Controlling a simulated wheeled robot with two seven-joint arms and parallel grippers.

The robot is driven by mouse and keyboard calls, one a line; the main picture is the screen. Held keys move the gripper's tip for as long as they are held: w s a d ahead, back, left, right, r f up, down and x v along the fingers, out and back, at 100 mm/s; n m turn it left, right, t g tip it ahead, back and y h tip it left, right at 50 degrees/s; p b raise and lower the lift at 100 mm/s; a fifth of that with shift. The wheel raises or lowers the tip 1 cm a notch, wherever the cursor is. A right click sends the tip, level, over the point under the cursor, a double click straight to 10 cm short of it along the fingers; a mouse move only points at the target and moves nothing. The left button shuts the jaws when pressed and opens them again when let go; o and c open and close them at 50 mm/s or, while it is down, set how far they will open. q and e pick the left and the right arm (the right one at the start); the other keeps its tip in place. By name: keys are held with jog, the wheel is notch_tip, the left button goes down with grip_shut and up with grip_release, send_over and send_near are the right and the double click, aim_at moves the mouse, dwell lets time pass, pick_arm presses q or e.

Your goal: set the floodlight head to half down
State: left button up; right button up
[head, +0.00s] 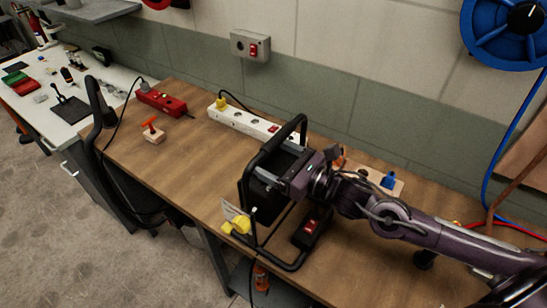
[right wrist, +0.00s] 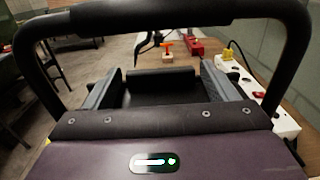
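The floodlight stands on the wooden bench in a black tubular frame (head: 246,195). Its dark boxy head (head: 264,198) sits inside the frame, partly hidden by my right gripper; its exact tilt is hard to read. My right gripper (head: 290,186) is at the head's upper right side, inside the frame. In the right wrist view its two grey fingers (right wrist: 160,88) are wide apart, with a dark bar-like part of the head (right wrist: 160,76) between them. I cannot make out firm contact. The frame's top tube (right wrist: 150,14) arches close in front of this camera. My left gripper is not in view.
A white power strip (head: 240,122), a red power strip (head: 160,102) and an orange-handled piece (head: 152,132) lie behind and left. A black switch box (head: 311,228) sits at the frame's foot. A blue-topped item (head: 388,180) is behind my right arm. The bench's left part has free room.

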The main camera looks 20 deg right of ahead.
jog(key=c, duration=1.2)
jog(key=shift+w+a+r+g+h, duration=0.1)
jog(key=shift+w+a+g+h, duration=0.1)
jog(key=shift+w+g+h, duration=0.15)
jog(key=shift+w+a+f+g+h+p, duration=0.2)
jog(key=shift+w+a+g+h+p, duration=0.25)
jog(key=shift+g, duration=0.3)
jog(key=shift+w+a+f+g+h, duration=0.2)
jog(key=shift+w+g+h, duration=0.2)
jog(key=shift+g, duration=0.2)
jog(key=shift+f+g+h, duration=0.3)
jog(key=shift+f, duration=0.1)
jog(key=o, duration=1.4)
